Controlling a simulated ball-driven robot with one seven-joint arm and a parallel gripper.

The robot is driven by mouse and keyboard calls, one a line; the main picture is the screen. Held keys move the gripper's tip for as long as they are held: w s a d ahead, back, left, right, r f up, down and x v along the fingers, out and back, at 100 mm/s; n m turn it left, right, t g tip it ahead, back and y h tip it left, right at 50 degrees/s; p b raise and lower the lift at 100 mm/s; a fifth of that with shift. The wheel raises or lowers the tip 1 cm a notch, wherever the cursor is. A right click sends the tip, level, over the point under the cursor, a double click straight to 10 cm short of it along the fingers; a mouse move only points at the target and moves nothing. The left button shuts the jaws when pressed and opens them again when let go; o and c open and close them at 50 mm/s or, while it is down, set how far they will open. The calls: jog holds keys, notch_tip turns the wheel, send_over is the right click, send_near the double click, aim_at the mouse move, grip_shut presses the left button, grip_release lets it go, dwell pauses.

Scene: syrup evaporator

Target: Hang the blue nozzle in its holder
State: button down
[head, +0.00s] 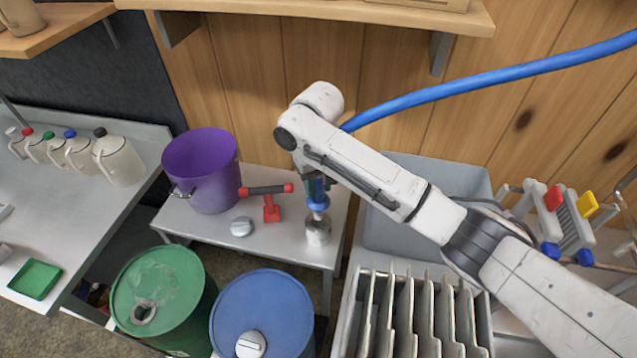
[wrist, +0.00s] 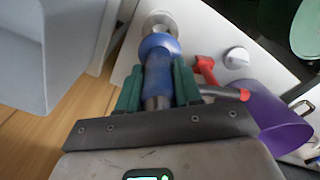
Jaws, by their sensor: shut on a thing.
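A short metal cup (head: 318,232), which looks like the holder, stands on the small grey table directly below the collar. It also shows in the wrist view (wrist: 160,20). I cannot tell whether the nozzle's tip is inside the cup. A blue hose (head: 480,84) runs behind my arm.
A red-handled valve (head: 271,208), a round whitish cap (head: 241,227) and a purple bucket (head: 202,170) are on the small table, left of the cup. Green (head: 160,300) and blue drums (head: 262,315) stand in front. A grey bin (head: 385,215) is to the right.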

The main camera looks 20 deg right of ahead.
aim_at(318, 199)
jog(key=shift+f, duration=0.2)
jog(key=shift+f+b, duration=1.05)
jog(key=shift+f, duration=1.45)
jog(key=shift+f+b, duration=0.45)
jog(key=shift+f, duration=1.1)
jog(key=shift+c, duration=0.2)
grip_release()
notch_tip(318, 199, up, 8)
jog(key=p, duration=0.8)
